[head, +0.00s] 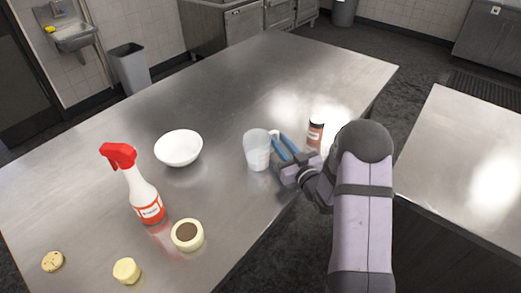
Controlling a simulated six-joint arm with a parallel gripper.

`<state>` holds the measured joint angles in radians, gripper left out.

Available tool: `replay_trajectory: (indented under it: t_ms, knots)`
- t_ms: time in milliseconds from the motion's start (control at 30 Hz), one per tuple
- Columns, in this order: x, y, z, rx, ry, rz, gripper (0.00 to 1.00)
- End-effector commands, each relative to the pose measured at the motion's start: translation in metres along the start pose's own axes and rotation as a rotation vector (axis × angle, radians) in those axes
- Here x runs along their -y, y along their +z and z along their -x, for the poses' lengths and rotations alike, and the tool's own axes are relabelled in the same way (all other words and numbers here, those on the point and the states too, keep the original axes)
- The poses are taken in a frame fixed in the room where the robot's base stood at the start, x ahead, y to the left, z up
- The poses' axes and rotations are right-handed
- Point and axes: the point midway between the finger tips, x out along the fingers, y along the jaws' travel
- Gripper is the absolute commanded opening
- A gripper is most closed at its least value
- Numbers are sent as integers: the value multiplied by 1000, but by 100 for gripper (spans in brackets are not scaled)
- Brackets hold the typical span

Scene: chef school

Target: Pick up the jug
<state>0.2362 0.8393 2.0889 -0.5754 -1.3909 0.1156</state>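The jug (257,152) is a clear, translucent vessel. It stands upright on the steel table, near the table's right edge. My gripper (278,139) has blue fingers and is low over the table, just to the right of the jug. The fingertips point up and left in the picture, close beside the jug's right side. A small pale piece shows by the fingertips and may be part of the jug's handle. I cannot tell whether the fingers touch the jug or are closed on anything.
A jar with a dark lid (316,131) stands close to the right of my gripper. A white bowl (179,148), a red-topped spray bottle (146,196), a tape roll (187,235), a yellowish piece (127,271) and a cookie (53,262) are leftward. The table's far part (260,70) is clear.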

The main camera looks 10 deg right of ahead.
Motion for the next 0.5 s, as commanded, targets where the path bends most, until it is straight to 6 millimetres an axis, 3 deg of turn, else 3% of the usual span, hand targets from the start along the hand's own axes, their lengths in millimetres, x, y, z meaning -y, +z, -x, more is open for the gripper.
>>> replay_trajectory:
  t_ms: [67, 500]
  knots:
    - [0, 0, 0, 0, 0, 0, 0]
    - [0, -2, 0, -3, 0, 0, 0]
